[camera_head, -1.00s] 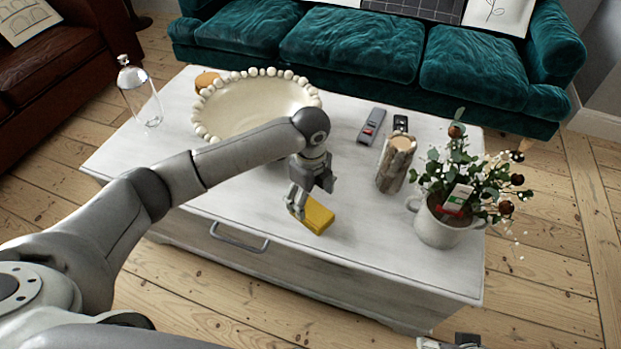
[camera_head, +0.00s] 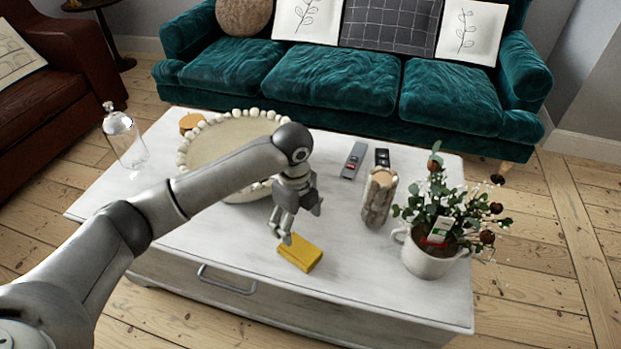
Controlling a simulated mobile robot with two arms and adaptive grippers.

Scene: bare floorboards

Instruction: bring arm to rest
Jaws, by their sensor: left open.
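My left arm reaches in from the left over a white coffee table (camera_head: 372,296). My left gripper (camera_head: 284,236) points down, open, just above and behind a yellow block (camera_head: 300,254) that lies on the table near its front edge. The gripper looks empty. A narrow strip of table seems to show between the fingers and the block, though contact is hard to judge. My right gripper is not in this view.
A beaded bowl (camera_head: 188,148) is partly behind my arm. A teal sofa (camera_head: 330,85) is behind.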

